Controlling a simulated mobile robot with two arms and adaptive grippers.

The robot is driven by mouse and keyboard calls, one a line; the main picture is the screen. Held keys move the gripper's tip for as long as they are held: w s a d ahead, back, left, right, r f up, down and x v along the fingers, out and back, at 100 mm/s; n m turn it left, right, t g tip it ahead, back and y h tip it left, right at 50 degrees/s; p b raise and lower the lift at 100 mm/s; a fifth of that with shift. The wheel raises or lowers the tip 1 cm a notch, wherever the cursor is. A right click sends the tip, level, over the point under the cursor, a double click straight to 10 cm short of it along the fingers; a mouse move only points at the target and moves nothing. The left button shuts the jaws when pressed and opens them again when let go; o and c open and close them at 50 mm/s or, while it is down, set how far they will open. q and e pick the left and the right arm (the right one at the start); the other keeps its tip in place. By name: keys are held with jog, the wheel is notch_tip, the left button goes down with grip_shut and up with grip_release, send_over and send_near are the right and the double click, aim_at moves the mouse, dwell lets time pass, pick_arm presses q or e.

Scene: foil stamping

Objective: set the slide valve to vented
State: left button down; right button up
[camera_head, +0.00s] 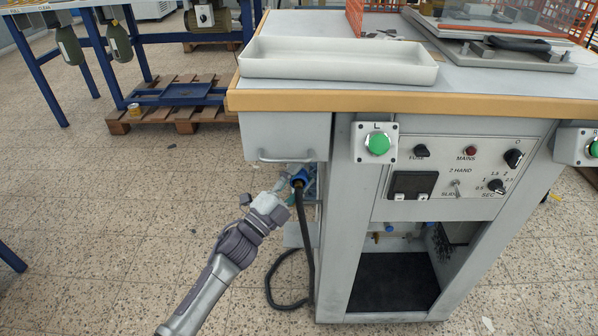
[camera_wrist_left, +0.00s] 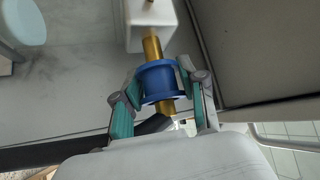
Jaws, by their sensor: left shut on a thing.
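The slide valve shows as a blue ring (camera_wrist_left: 160,82) on a brass tube (camera_wrist_left: 152,48), which comes out of a pale block (camera_wrist_left: 146,22) in the left wrist view. In the head view the blue ring (camera_head: 299,178) sits below the drawer at the left side of the machine. My left gripper (camera_wrist_left: 160,88) has its two teal-padded fingers on opposite sides of the blue ring and is shut on it. In the head view my left gripper (camera_head: 285,186) reaches in from the lower left, its fingertips partly hidden. My right gripper is in neither view.
A drawer with a handle (camera_head: 287,157) hangs just above the valve. A black hose (camera_head: 309,240) runs down beside the machine to the floor. The control panel (camera_head: 455,178) and a green button (camera_head: 378,143) are to the right. The floor to the left is mostly free.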

pick_arm(q)
jog(key=shift+s, duration=0.3)
jog(key=shift+f, duration=0.15)
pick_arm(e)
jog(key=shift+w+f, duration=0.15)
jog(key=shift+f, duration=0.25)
pick_arm(q)
jog(key=c, duration=1)
grip_release()
jog(key=shift+o, duration=1)
jog(key=shift+s, duration=0.1)
jog(key=v, duration=1.2)
